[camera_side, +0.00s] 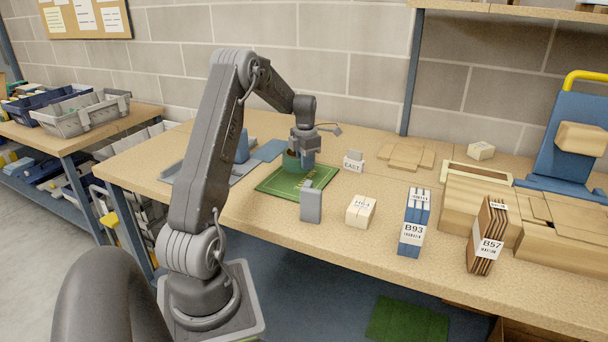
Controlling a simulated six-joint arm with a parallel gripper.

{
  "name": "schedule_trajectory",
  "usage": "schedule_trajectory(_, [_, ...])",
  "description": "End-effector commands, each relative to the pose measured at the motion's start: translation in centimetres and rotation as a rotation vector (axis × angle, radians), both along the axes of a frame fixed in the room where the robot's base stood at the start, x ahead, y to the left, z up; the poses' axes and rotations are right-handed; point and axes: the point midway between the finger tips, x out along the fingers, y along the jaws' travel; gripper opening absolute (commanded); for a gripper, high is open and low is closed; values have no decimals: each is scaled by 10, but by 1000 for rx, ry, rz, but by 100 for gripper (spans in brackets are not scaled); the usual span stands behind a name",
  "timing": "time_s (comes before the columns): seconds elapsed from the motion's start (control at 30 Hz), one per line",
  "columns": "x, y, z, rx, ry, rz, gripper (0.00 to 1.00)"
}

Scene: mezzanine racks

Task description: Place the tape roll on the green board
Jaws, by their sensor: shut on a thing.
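The green board (271,184) lies flat on the workbench, with yellowish markings on it. My gripper (302,156) points down over the far part of the board. It is shut on the tape roll (290,162), a small dark green and brownish round thing partly hidden by the fingers. The roll is over the board's far edge area. I cannot tell whether its underside touches the board.
A grey upright block (311,205) stands at the board's near right edge. An EAST sign (353,162), a cream box (361,211), B93 (414,222) and B57 (487,236) bundles stand to the right. A blue block (242,147) stands left.

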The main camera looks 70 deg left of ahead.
Motion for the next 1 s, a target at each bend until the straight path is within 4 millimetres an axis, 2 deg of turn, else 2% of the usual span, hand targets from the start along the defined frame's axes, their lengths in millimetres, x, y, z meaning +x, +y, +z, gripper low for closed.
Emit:
schedule_trajectory(0.33, [0, 0, -42, -1, 0, -2, 0])
schedule_trajectory(0.7, [0, 0, -46, 0, -1, -3, 0])
schedule_trajectory(0.73, [0, 0, -46, 0, 0, -3, 19])
schedule_trajectory(1.0, [0, 0, -45, 0, -1, -3, 43])
